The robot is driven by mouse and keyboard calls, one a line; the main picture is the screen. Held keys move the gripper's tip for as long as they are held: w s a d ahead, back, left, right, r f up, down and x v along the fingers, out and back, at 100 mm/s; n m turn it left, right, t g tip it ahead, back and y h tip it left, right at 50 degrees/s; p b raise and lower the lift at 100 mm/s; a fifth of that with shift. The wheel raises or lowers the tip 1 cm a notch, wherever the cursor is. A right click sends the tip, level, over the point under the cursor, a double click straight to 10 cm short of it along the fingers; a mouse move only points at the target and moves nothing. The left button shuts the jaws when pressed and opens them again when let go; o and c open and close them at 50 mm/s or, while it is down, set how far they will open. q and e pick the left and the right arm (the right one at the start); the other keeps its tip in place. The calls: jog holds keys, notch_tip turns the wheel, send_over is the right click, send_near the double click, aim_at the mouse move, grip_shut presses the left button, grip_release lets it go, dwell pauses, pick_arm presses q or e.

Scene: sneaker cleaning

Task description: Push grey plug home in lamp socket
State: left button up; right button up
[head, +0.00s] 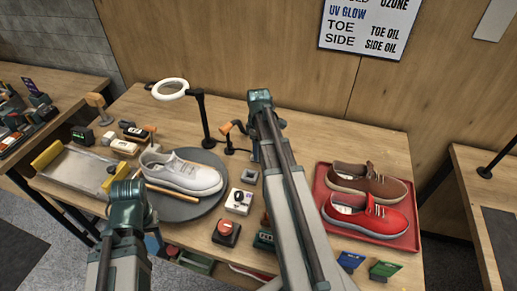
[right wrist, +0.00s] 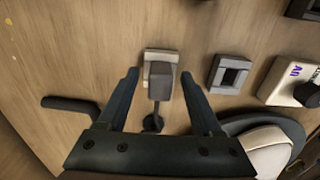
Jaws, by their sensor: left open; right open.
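The grey plug (right wrist: 160,84) stands at the pale lamp socket (right wrist: 151,56) in the right wrist view. Its dark cord end (right wrist: 153,123) shows below it. I cannot tell how deep the plug sits. My right gripper (right wrist: 160,75) is open, one finger on each side of the plug, with gaps visible. In the head view my right arm hides the plug and socket. The white ring lamp (head: 170,90) stands on a black post at the back of the table. My left gripper (head: 126,190) is open and apart from these, over the table's front left.
A grey square frame (right wrist: 229,74) and a white UV box (right wrist: 296,84) lie beside the socket. A grey-white sneaker (head: 180,172) rests on a dark turntable (head: 195,210). A red tray (head: 324,178) with brown and red shoes is at the right.

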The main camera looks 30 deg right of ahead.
notch_tip(320, 180, up, 14)
jog(key=p, duration=1.3)
jog(key=shift+p, duration=0.4)
jog(key=shift+f, duration=0.1)
jog(key=s+a+f+m+b, duration=0.1)
jog(key=s+a, duration=0.3)
jog(key=a, duration=0.7)
jog(key=s+a+f+m+b, duration=0.1)
jog(key=s+a, duration=0.4)
jog(key=a, duration=0.6)
jog(key=s+a+f+m+h+b, duration=0.1)
jog(key=s+a, duration=0.4)
jog(key=a, duration=0.6)
jog(key=shift+s+f+m, duration=0.15)
jog(key=shift+s+m, duration=0.05)
jog(key=shift+m, duration=0.5)
jog(key=shift+d, duration=0.1)
